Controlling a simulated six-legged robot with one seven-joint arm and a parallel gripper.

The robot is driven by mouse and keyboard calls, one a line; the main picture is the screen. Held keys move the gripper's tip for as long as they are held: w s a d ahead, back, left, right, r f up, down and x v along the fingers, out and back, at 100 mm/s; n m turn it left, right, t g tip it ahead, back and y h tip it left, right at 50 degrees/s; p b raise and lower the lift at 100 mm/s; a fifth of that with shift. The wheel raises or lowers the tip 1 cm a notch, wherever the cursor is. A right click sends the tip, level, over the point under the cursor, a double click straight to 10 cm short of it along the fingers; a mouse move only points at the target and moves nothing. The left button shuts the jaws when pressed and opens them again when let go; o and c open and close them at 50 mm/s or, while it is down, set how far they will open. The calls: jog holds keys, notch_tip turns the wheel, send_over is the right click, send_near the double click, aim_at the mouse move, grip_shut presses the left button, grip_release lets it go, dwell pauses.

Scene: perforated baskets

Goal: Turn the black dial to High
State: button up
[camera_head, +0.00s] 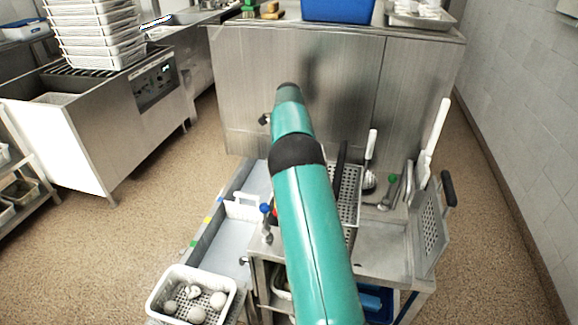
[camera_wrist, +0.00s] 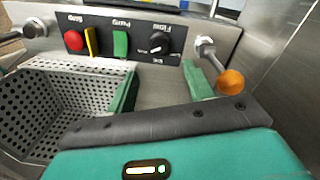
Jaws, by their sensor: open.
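The black dial (camera_wrist: 158,43) is on a dark control panel (camera_wrist: 138,41) in the wrist view, which shows the panel upside down. The dial has a white pointer mark, and the small labels around it are too blurred to read surely. My gripper (camera_wrist: 161,84) is open, with its two green fingers apart below the panel in the picture. The dial lies beyond the gap between them, and nothing is held. In the head view my teal arm hides the panel and the gripper.
Beside the dial are a green switch (camera_wrist: 121,44), a yellow piece (camera_wrist: 92,42) and a red button (camera_wrist: 74,40). An orange-knobbed lever (camera_wrist: 230,82) stands close at right. A perforated basket (camera_wrist: 70,85) is at left. A white basket (camera_head: 154,300) holds pale round items.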

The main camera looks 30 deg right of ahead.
notch_tip(320, 180, up, 4)
jog(key=shift+f, duration=0.1)
dwell(0.5)
jog(key=s+a+r+n+t, duration=0.3)
jog(key=s+a+r+n, duration=0.95)
jog(key=a+r, duration=0.6)
jog(key=s+a+f+n+t, duration=0.1)
jog(key=s+a+f+n, duration=0.2)
jog(key=s, duration=0.9)
jog(key=s+a+f+n+t, duration=0.2)
jog(key=s+a+n, duration=0.6)
jog(key=s+a, duration=0.3)
jog(key=shift+s+a+f, duration=0.2)
jog(key=shift+s+f, duration=0.2)
jog(key=shift+s, duration=0.7)
